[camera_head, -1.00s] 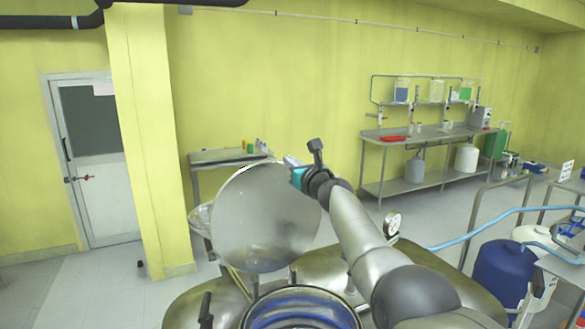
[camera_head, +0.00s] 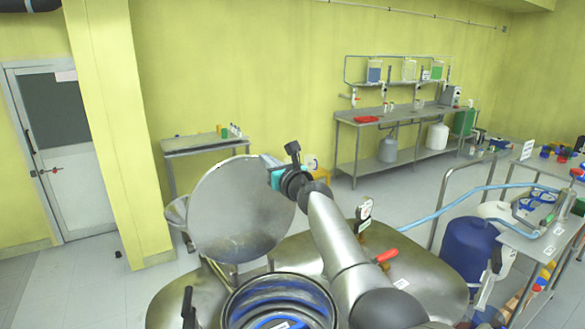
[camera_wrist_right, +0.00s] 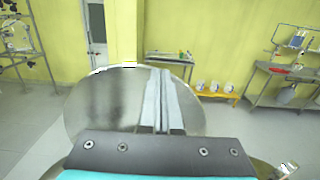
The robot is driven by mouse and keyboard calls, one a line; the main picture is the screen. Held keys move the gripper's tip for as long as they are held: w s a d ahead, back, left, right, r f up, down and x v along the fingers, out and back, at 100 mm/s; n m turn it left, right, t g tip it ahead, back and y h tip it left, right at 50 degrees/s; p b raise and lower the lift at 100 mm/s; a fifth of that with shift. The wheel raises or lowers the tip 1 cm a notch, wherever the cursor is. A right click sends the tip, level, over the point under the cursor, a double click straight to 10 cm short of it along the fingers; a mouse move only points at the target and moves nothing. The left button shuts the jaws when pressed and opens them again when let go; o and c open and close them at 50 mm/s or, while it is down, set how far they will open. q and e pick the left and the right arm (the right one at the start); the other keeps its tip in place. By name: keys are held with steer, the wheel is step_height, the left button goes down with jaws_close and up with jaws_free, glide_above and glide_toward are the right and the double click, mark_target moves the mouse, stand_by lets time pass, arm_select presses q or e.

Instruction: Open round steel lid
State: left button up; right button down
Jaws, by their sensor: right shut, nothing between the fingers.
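The round steel lid (camera_head: 238,212) stands raised on edge behind the open round port (camera_head: 280,305) of the steel vessel (camera_head: 165,300) in the head view. In the right wrist view the lid (camera_wrist_right: 100,98) fills the middle, with the gripper body across the bottom. My right gripper (camera_head: 270,168) is at the upper right edge of the lid, shut with nothing in it. The head view does not clearly show whether it touches the lid. My left gripper is not in view.
A gauge (camera_head: 363,211) and a red-handled valve (camera_head: 387,256) rise from the vessel right of my arm. A blue drum (camera_head: 468,250) and railings stand at the right. A small steel table (camera_head: 205,143) and a long bench (camera_head: 400,113) are along the yellow wall.

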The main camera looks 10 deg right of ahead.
steer(key=p+v, duration=0.6)
steer(key=v, duration=0.7)
steer(key=s+a+f+n+g+h, duration=0.1)
steer(key=s+f+n+g, duration=0.7)
steer(key=s+f+n, duration=1.1)
steer(key=s+d+f+n+g+h, duration=0.2)
steer(key=s+n+g, duration=0.1)
steer(key=s+n, duration=0.65)
steer(key=s+d+f+n+g+h, duration=0.1)
steer(key=s+d+n+g+h, duration=0.15)
steer(key=s+n, duration=0.7)
steer(key=s+f+m+g+b, duration=0.1)
steer(key=s+f+b, duration=0.15)
steer(key=f, duration=0.85)
steer(key=s+f+m+b, duration=0.1)
steer(key=f+b, duration=0.3)
steer(key=f, duration=0.6)
steer(key=s+f+m+g+b, duration=0.1)
steer(key=s+f+b, duration=0.15)
steer(key=f, duration=0.85)
steer(key=s+d+f+b, duration=0.1)
steer(key=s+f+b, duration=0.3)
steer(key=s+f, duration=0.3)
steer(key=s+d+f+b, duration=0.1)
steer(key=s+f+b, duration=0.2)
steer(key=s+f, duration=0.4)
step_height(320, 180, down, 7)
steer(key=shift+s+d+r+g+b, duration=0.15)
steer(key=shift+s+d+g+b, duration=0.05)
steer(key=shift+s+g+b, duration=0.2)
